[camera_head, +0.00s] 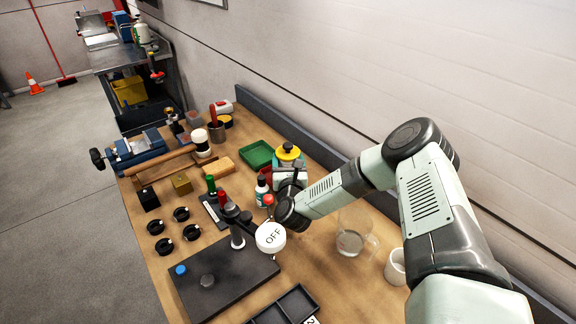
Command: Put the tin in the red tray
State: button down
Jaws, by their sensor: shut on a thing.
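My arm reaches in from the right, and the dark end of my gripper (286,211) is above the middle of the bench. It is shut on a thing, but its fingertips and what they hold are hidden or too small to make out. I cannot pick out the tin for certain. A green tray (257,155) lies toward the wall, and a black divided tray (298,304) is at the front.
A glass jug (351,241) and white mug (395,268) stand right. A vice (140,148) is far left.

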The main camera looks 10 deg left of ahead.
jog(key=shift+f, duration=0.8)
jog(key=shift+f, duration=0.1)
jog(key=shift+f, duration=0.5)
jog(key=shift+c, duration=0.3)
grip_release()
jog(key=shift+r, duration=0.3)
jog(key=shift+s+r, duration=0.15)
jog(key=shift+r, duration=0.2)
jog(key=s, duration=0.3)
jog(key=s+d, duration=0.1)
jog(key=s, duration=0.3)
jog(key=s+d, duration=0.1)
jog(key=s, duration=0.3)
jog(key=shift+s+d, duration=0.2)
jog(key=shift+s, duration=0.05)
